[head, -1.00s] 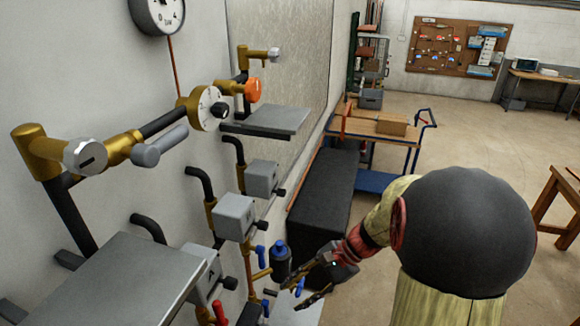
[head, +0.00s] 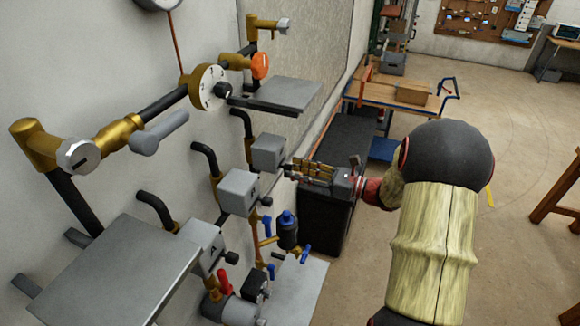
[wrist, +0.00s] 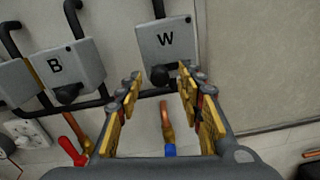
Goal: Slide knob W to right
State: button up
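The grey box marked W (wrist: 165,42) is on the wall, straight ahead in the wrist view. Its dark knob W (wrist: 159,75) sticks out at the box's lower edge, left of the box's middle. In the head view the W box (head: 268,152) is the far one of the row, with its knob mostly hidden by my gripper. My gripper (wrist: 161,80) is open and empty in the wrist view, its fingers either side of the knob in the picture. I cannot tell whether they touch it. In the head view my gripper (head: 308,171) is close in front of the W box.
Box B (wrist: 60,67) with its dark knob is left of W. A red-handled valve (wrist: 73,149) and a copper pipe with a blue part (wrist: 168,130) are below. Grey shelves (head: 110,275) and (head: 280,95) jut from the wall. A cart (head: 395,97) stands behind.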

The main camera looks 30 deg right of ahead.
jog(key=shift+x, duration=1.25)
jog(key=shift+c, duration=0.9)
jog(key=c, duration=0.7)
grip_shut()
